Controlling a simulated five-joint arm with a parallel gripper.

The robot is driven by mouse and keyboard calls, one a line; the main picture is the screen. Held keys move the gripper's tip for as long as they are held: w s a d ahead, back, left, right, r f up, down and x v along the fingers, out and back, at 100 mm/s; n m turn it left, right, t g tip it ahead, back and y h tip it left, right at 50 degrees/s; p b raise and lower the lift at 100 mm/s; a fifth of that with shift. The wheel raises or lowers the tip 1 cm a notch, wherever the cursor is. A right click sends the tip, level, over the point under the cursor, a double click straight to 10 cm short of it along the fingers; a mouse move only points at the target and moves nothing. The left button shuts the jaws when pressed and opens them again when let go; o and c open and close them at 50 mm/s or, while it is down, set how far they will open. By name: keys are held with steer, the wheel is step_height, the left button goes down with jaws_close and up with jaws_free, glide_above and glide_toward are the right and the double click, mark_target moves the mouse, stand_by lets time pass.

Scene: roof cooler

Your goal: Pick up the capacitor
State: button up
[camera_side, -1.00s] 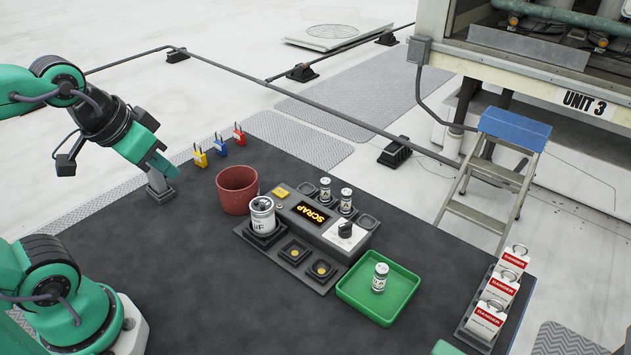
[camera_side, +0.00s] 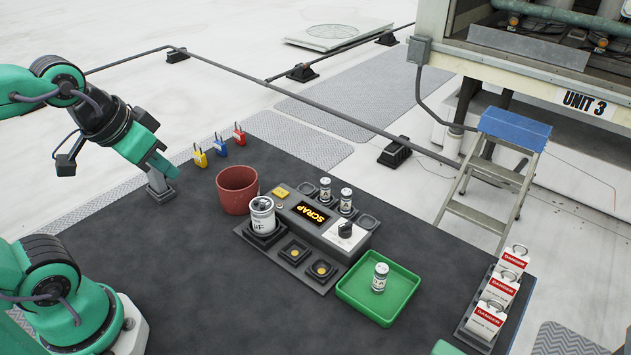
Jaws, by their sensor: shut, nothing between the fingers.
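A large white cylindrical capacitor (camera_side: 262,218) with dark lettering that includes "F" stands upright in a square dark socket of the tester (camera_side: 332,238), whose display reads "SCRAP". A smaller silver-and-white can (camera_side: 380,277) stands upright in the green tray (camera_side: 405,309). Two more small cans (camera_side: 325,189) stand at the tester's back edge. My gripper (camera_side: 168,170) is at the upper left, above the dark mat, left of the red bin and well apart from the capacitor. It is shut and holds nothing.
A red bin (camera_side: 237,194) stands just behind and left of the capacitor. Yellow, blue and red padlocks (camera_side: 220,148) line the mat's far edge. A rack of danger tags (camera_side: 490,318) is at the right. The mat's (camera_side: 215,295) front left is clear.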

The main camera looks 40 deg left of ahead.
steer(key=o, duration=1.4)
steer(key=shift+w, duration=0.15)
steer(key=n+g, duration=0.2)
steer(key=g, duration=0.3)
glide_above(259, 201)
step_height(259, 201, down, 11)
steer(key=shift+r, duration=0.15)
steer(key=shift+w+d+f+g, duration=0.1)
steer(key=shift+w+f+g, duration=0.2)
steer(key=shift+f, duration=0.3)
steer(key=shift+f, duration=0.1)
steer(key=shift+f, duration=1.25)
